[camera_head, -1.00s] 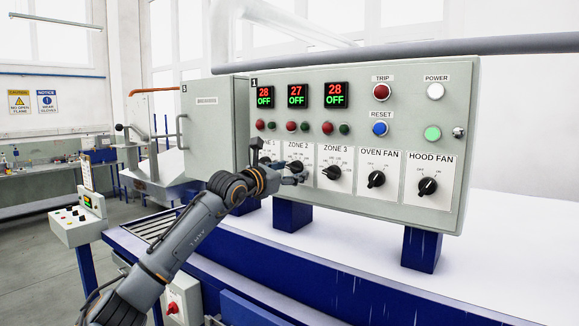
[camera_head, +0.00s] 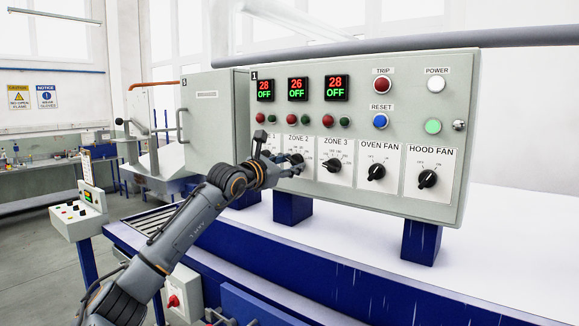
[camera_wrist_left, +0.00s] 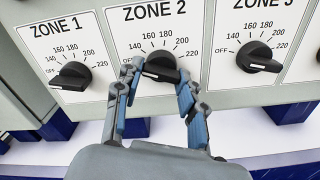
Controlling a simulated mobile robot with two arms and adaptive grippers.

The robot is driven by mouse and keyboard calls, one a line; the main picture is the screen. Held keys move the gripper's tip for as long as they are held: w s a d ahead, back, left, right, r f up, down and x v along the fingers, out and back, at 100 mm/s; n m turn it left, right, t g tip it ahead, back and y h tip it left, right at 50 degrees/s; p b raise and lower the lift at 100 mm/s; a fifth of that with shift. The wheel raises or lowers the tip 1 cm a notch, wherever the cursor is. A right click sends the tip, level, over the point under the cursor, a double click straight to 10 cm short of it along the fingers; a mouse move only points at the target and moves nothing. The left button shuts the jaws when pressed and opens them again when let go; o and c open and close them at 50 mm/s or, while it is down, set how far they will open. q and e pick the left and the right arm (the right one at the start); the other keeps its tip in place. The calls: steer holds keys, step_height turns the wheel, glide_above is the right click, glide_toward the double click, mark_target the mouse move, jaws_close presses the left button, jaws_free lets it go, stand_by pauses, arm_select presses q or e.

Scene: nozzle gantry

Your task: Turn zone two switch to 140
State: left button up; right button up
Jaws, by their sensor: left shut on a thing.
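The zone 2 switch (camera_wrist_left: 160,68) is a black rotary knob on a white plate marked OFF, 140, 160, 180, 200 and 220. My left gripper (camera_wrist_left: 159,78) is shut on it, one blue-padded finger at each side. My right gripper is not in view.
The zone 1 knob (camera_wrist_left: 72,76) and zone 3 knob (camera_wrist_left: 256,58) sit close on either side. Oven fan (camera_head: 376,172) and hood fan (camera_head: 427,179) knobs are farther right. A grey cabinet (camera_head: 205,125) with a handle juts out at the left.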

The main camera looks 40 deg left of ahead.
arm_select(q)
steer(key=shift+m, duration=2.1)
steer(key=o, duration=1.2)
steer(key=s, duration=0.8)
steer(key=s+d, duration=0.1)
steer(key=s, duration=0.3)
steer(key=shift+d, duration=0.1)
